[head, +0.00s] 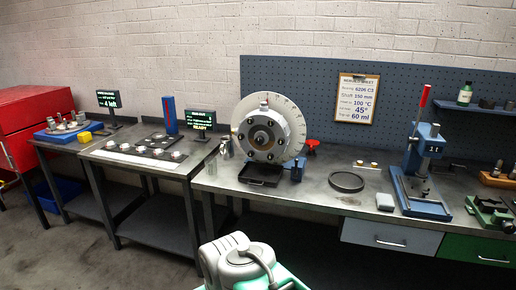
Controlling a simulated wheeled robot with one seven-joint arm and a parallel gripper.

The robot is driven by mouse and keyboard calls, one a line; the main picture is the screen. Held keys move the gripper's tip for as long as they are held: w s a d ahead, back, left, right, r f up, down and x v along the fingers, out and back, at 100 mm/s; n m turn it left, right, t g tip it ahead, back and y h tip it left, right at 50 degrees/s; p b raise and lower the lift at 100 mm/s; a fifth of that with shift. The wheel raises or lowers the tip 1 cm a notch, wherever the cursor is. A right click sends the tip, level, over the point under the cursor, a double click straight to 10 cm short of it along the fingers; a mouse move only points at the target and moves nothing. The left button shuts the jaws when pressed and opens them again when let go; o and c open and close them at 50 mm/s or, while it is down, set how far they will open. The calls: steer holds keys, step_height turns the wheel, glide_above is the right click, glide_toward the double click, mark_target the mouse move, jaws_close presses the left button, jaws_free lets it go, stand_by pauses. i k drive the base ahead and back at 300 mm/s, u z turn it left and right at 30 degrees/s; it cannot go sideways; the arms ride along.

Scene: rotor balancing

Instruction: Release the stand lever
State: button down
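A round grey rotor disc (240,122) with a scale around its rim and a bolted hub (262,137) stands upright on the workbench, over a black tray (260,175). A small red part (312,146) shows just right of the disc; I cannot tell whether it is the stand lever. A blue press (425,150) farther right has a long red-handled lever (421,105), raised and slightly tilted. White and grey parts of my own arm show at the bottom centre. My gripper is not in view.
A black ring (346,181) lies on the bench between disc and press. Left are a side table with a panel of round parts (145,149), a display reading READY (201,122) and a red cabinet (30,115). A notice board (356,98) hangs behind. Floor at front left is clear.

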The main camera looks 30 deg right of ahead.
mark_target(296, 174)
steer(key=z, duration=0.5)
steer(key=i, duration=2)
steer(key=z, duration=0.55)
